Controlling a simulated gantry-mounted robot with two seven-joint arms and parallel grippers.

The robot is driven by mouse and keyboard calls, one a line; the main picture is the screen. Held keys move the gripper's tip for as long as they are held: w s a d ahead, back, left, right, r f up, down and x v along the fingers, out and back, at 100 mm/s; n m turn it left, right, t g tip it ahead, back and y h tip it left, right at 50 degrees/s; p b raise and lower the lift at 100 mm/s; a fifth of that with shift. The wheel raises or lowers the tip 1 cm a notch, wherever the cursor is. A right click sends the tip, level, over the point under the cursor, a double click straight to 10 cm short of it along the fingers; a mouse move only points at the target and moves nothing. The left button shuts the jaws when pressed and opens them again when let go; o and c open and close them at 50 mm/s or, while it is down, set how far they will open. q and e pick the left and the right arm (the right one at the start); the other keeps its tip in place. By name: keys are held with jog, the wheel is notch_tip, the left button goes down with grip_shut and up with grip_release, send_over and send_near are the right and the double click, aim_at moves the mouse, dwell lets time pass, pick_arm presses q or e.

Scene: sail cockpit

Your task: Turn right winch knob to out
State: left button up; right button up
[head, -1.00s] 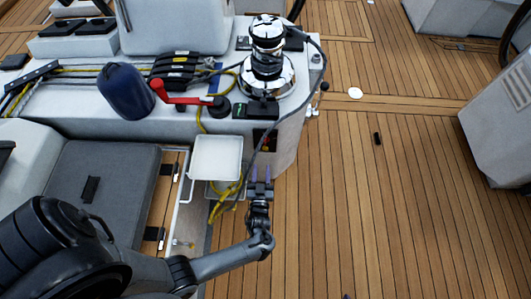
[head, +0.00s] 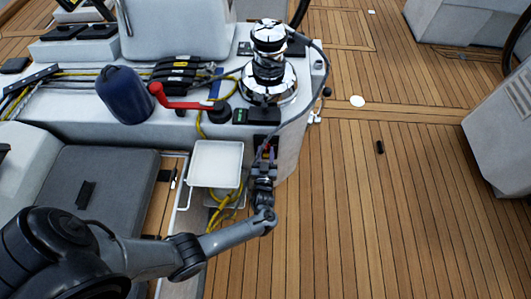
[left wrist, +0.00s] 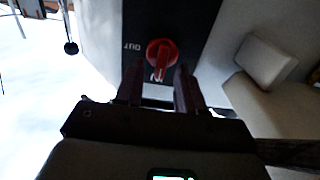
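The red winch knob (left wrist: 161,56) sits on a black panel (left wrist: 190,18) in the left wrist view. An upside-down white "OUT" label (left wrist: 132,46) is to the knob's left. The knob's ridge runs roughly down the picture, over another small white label that is partly hidden. My left gripper (left wrist: 158,76) is open, its two dark fingers apart at the knob's lower left and lower right. I cannot tell whether they touch it. In the head view my left gripper (head: 265,158) is at the black panel below the winch and mostly hides the knob. My right gripper is not in view.
A chrome winch (head: 268,65) stands above the panel, with a grey line hanging down beside the gripper. A white tray (head: 216,165) and yellow rope (head: 222,215) are just left of my gripper. A red handle (head: 185,103) lies on the console. The deck at right is mostly clear.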

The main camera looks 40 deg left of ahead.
pick_arm(q)
jog(key=shift+w+a, duration=0.1)
grip_shut()
